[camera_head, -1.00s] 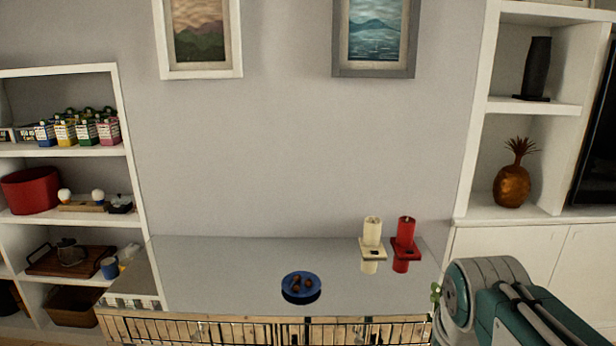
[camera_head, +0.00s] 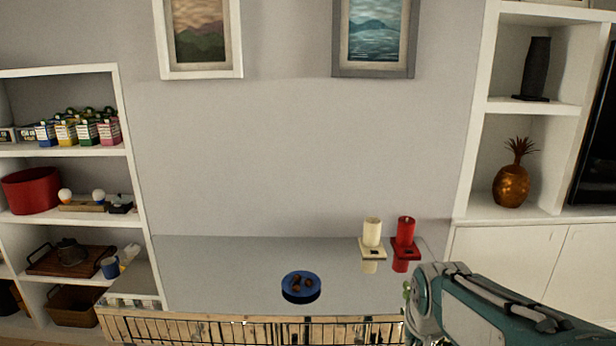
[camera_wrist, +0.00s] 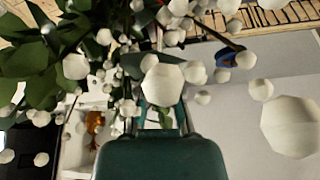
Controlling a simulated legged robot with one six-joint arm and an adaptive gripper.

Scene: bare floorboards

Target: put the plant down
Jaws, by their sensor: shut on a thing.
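The plant (camera_wrist: 35,65) has dark green leaves and several white round blossoms. It fills the upper part of the wrist view, close to the camera. My gripper (camera_wrist: 160,112) is shut on the plant, but its fingertips and the grip point are partly hidden among blossoms. In the head view, only a bit of the plant's green (camera_head: 407,288) shows at the left edge of my arm, beside the right end of the grey tabletop (camera_head: 220,275). The plant's base is not visible, so I cannot tell whether it touches anything.
A blue bowl (camera_head: 301,292) with brown round things stands near the tabletop's front middle. The tabletop's left part is clear. Shelves (camera_head: 138,190) flank it.

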